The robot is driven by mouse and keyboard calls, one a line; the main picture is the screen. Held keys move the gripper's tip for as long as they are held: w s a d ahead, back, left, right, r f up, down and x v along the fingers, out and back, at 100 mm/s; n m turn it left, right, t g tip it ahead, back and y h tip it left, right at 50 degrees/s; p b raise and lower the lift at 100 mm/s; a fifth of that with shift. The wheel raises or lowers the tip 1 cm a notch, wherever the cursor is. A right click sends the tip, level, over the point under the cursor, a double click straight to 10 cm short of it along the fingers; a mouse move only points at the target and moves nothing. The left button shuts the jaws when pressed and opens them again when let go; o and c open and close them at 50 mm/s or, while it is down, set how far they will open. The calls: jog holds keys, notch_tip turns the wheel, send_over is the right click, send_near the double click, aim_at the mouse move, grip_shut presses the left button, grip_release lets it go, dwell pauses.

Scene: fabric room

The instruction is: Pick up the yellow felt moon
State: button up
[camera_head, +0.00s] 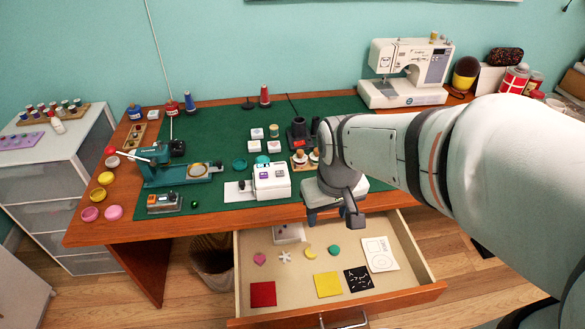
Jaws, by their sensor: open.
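The yellow felt moon (309,251) is a small yellow piece lying flat in the open drawer (240,275), between a white star-shaped piece (285,256) and a green piece (333,250). My gripper (332,213) is above the back of the drawer, near the table's front edge, higher than the moon and slightly right of it in the picture. Its jaws are apart and nothing shows between them. The moon is in plain view and apart from the gripper.
The drawer also holds a pink heart (259,258), red (263,294), yellow (327,285) and black (358,279) squares, a white sheet (380,253) and a small white box (289,233). The table (225,214) above carries a white machine (270,182) and a sewing machine (405,75).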

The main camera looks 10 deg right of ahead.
aim_at(310, 252)
jog(key=w+f+n+b, duration=0.1)
jog(key=w+f+b, duration=0.2)
jog(key=f, duration=0.7)
jog(key=w+f+n+g+b, duration=0.1)
jog(key=w+f+n+b, duration=0.1)
jog(key=f, duration=0.7)
jog(key=w+f+n+b, duration=0.1)
jog(key=w+f+b, duration=0.3)
jog(key=f, duration=0.6)
jog(key=shift+w+a+f+g, duration=0.1)
jog(key=shift+w+f+g, duration=0.2)
jog(key=shift+w+g, duration=0.15)
jog(key=c, duration=1)
